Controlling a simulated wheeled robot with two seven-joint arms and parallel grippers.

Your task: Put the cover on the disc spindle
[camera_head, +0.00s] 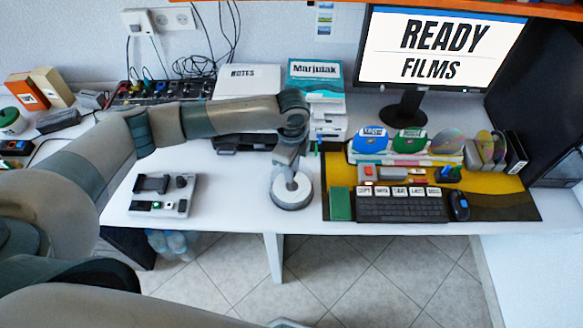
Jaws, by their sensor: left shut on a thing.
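A round, low, white-topped thing with a grey rim (292,203) is at the front edge of the white desk, left of the keyboard mat. It looks like the disc spindle with the cover at it, but I cannot tell the two apart here. My left gripper (289,174) points down at the middle of its top, shut on what seems to be the cover. The fingertips are small, and whether the cover is seated or held just above is unclear. My right gripper is not in view.
Right of it lies a yellow and black mat (490,207) with a keyboard (402,208), a green box (340,204) and a mouse (459,206). Discs stand upright behind. A grey device (163,196) is at left. The desk between device and spindle is clear.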

